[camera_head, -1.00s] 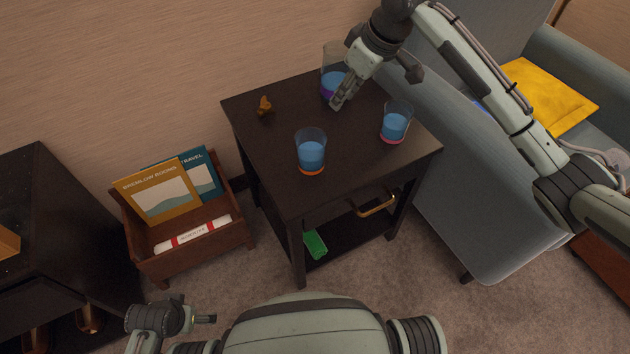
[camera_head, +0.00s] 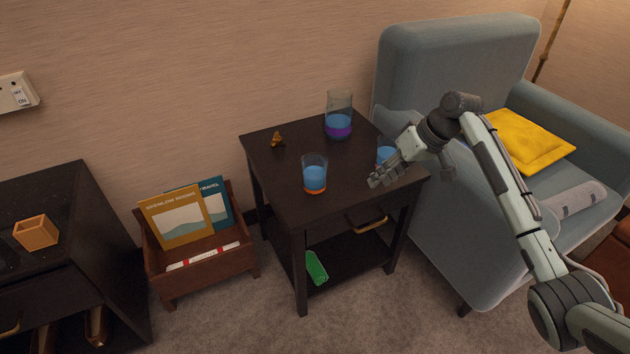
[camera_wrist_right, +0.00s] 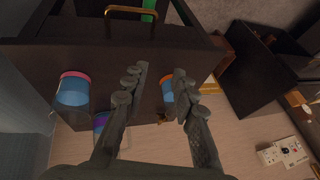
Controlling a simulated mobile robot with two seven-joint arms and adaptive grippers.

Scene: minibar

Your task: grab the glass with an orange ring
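The glass with an orange ring (camera_head: 314,175) holds blue liquid and stands upright on the dark side table (camera_head: 290,200), near its front left. It also shows in the right wrist view (camera_wrist_right: 167,86), partly behind my right-hand finger there. My right gripper (camera_head: 376,181) is above the table to the right of this glass, apart from it. In the wrist view its fingers (camera_wrist_right: 160,72) are spread and empty. A glass with a purple ring (camera_head: 339,118) stands at the back. Another blue-filled glass (camera_head: 385,153), pink-ringed in the wrist view (camera_wrist_right: 73,92), is partly hidden behind my right gripper.
A small orange-brown figure (camera_head: 277,139) sits at the table's back left. A grey armchair (camera_head: 450,70) with a yellow cushion (camera_head: 528,141) borders the table's right. A wooden magazine box (camera_head: 205,270) stands on the floor to its left. The table's left front is clear.

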